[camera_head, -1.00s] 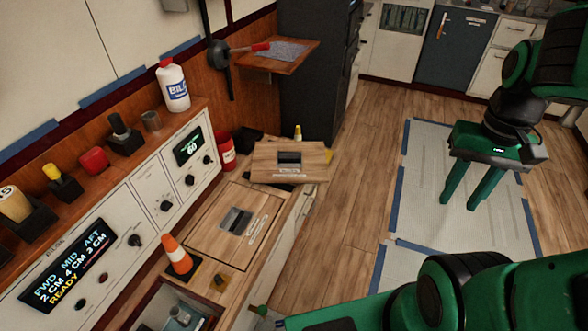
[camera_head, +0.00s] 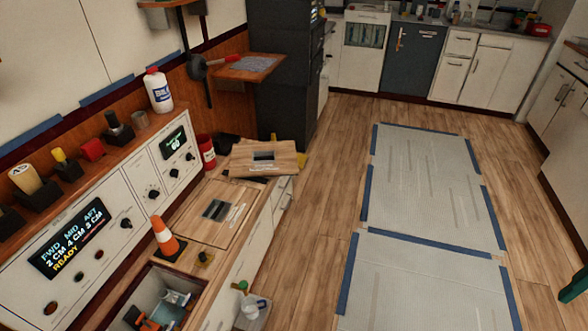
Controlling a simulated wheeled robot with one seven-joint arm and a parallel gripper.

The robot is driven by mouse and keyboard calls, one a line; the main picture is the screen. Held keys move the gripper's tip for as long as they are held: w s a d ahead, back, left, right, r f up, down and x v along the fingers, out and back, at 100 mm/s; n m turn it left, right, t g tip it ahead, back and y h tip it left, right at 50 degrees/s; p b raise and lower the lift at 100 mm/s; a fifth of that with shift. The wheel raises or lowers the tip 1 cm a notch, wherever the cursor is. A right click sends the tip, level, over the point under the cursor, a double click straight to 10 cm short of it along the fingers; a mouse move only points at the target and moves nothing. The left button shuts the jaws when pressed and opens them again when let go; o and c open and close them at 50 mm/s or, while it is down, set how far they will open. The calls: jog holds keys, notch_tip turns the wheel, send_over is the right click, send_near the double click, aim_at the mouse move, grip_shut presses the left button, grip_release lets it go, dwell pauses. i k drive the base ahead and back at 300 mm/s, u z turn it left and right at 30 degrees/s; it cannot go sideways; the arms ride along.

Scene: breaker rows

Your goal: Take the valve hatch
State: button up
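Two wooden hatch panels with dark recessed handles are in view. One (camera_head: 232,190) lies flush in the counter on the left, behind the orange cone. The other (camera_head: 285,159) sits at the far end of the counter and overhangs its edge. Both have pale labels too small to read, so I cannot tell which is the valve hatch. Only a green tip of my arm, seemingly my gripper (camera_head: 574,287), shows at the right edge, far from both panels. Its fingers are mostly out of frame.
An orange cone (camera_head: 165,238) stands by the near panel. An open compartment (camera_head: 128,291) in front holds orange and metal parts. A control panel (camera_head: 75,238) reads "FWD MID AFT".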

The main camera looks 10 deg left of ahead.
aim_at(279, 158)
jog(key=z, duration=0.25)
jog(key=i, duration=1.55)
jog(key=u, duration=0.85)
jog(key=i, duration=0.9)
jog(key=u, duration=0.85)
jog(key=i, duration=0.35)
jog(key=u, duration=0.15)
